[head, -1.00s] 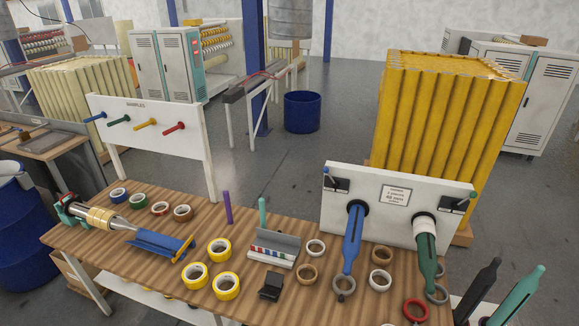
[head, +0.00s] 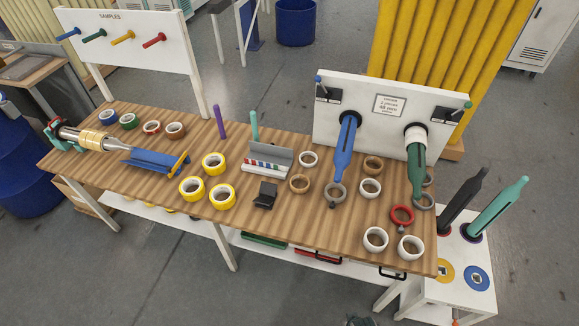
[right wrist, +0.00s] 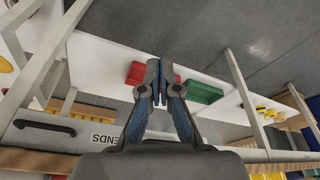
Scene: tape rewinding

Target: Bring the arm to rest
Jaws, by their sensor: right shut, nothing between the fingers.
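My right gripper (right wrist: 160,88) shows in the right wrist view with its two blue-grey fingers together and nothing between them. It is clear of the workbench (head: 150,222), with the lower shelf (right wrist: 100,57) beyond its fingertips. A dark piece at the bottom edge of the head view may be part of my right arm, but I cannot tell. My left gripper is in neither view.
White panel (head: 343,123) bears a blue spindle (head: 345,150) and a green spindle (head: 416,165). A green box (right wrist: 203,92) lies on the shelf. Grey floor (head: 150,285) before the bench is clear.

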